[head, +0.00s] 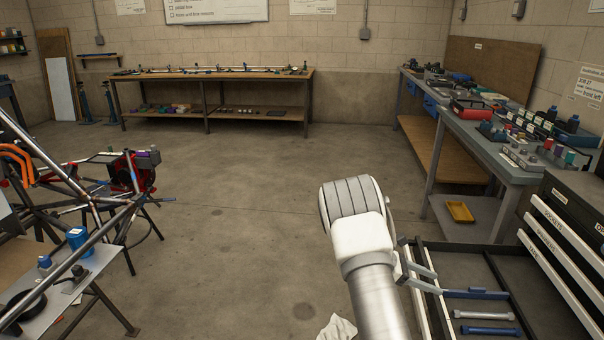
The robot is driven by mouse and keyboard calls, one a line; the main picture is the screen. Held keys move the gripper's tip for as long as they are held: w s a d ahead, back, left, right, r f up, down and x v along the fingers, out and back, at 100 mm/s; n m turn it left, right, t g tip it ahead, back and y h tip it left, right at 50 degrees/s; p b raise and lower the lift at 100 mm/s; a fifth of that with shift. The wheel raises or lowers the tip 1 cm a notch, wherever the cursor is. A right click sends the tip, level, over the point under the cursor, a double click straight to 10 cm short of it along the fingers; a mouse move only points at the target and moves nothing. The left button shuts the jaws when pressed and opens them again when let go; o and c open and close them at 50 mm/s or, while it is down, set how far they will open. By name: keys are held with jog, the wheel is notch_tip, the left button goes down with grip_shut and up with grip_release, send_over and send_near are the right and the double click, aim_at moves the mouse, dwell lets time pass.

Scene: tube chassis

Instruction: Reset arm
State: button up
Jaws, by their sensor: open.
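My arm rises from the bottom centre in the head view, with a pale rounded joint at its top. My gripper (437,283) shows just to the right of the arm, over the left part of an open tool drawer (455,262). Its two grey fingers are apart and point to the right. A dark blue tool (478,294) lies close to the fingertips, with no grip on it to be seen. The rest of my wrist is hidden behind the arm.
Two more tools, one grey (484,314) and one blue (490,331), lie in the drawer. The dark cabinet (570,220) stands at right, beside a grey workbench (500,155). A tube chassis (95,215) stands left. The middle floor is clear.

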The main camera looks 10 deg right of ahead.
jog(key=s+a+r+m+t+y, duration=0.2)
jog(key=s+a+r+m+y, duration=0.2)
jog(key=a+r, duration=0.45)
jog(key=s+a+r+m+t+y, duration=0.25)
jog(key=s+a+r+m, duration=0.35)
jog(key=r, duration=0.4)
jog(key=s+a+r+m+t+y, duration=0.2)
jog(key=s+a+r+t+y, duration=0.15)
jog(key=s+a, duration=0.4)
jog(key=s+a+r+m+t+y, duration=0.25)
jog(key=s+a+r, duration=0.3)
jog(key=a, duration=0.35)
notch_tip(320, 180, up, 14)
jog(key=p, duration=1.6)
jog(key=shift+g, duration=0.25)
